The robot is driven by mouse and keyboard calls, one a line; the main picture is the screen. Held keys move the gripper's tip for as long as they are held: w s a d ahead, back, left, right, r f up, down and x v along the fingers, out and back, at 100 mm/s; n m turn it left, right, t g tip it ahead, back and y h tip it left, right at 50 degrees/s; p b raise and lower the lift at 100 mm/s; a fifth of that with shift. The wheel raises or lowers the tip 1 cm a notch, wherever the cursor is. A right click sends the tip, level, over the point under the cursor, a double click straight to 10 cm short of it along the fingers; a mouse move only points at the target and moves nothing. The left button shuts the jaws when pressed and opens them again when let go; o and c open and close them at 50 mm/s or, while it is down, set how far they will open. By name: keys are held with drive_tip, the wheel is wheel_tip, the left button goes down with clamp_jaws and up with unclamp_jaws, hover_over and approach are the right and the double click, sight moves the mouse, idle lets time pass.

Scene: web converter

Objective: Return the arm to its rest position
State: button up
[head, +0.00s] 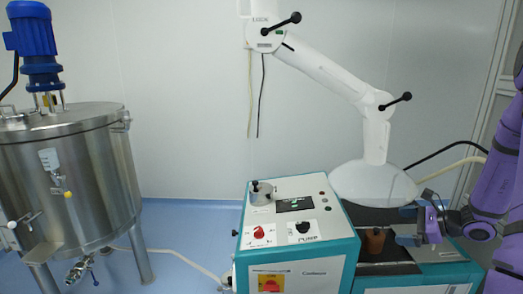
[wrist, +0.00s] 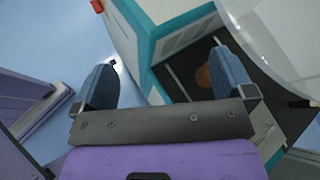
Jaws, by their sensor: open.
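My purple arm reaches in from the right of the head view. My gripper (head: 403,227) is over the right part of the teal and white machine, close to a small brown cylinder (head: 375,241). In the wrist view my gripper (wrist: 165,75) has its two blue-grey fingers wide apart with nothing held between them. The brown cylinder (wrist: 203,77) shows beyond the fingers, partly hidden by the right one. It stands in the machine's dark recess.
The machine (head: 298,240) has a control panel with knobs. A white extraction hood (head: 372,184) on a jointed arm hangs just above the recess, near my gripper. A steel tank (head: 68,180) with a blue motor stands left.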

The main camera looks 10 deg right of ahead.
drive_tip(key=s+a+r+n+g, duration=0.3)
drive_tip(key=a+r+n+g, duration=0.1)
drive_tip(key=a+r+n, duration=0.4)
drive_tip(key=s+a+r+n+g, duration=0.3)
drive_tip(key=a+r+n, duration=0.2)
drive_tip(key=a+r, duration=0.4)
drive_tip(key=s+a+r+n+t+h, duration=0.1)
drive_tip(key=s+a+r+n+h, duration=0.3)
drive_tip(key=s, duration=0.3)
drive_tip(key=s+a+r+n+t+h, duration=0.1)
drive_tip(key=s+a+r+n+h, duration=0.2)
drive_tip(key=s+r+n, duration=0.3)
drive_tip(key=shift+s+a+n+h, duration=0.4)
drive_tip(key=shift+s+n, duration=0.2)
drive_tip(key=shift+s, duration=0.25)
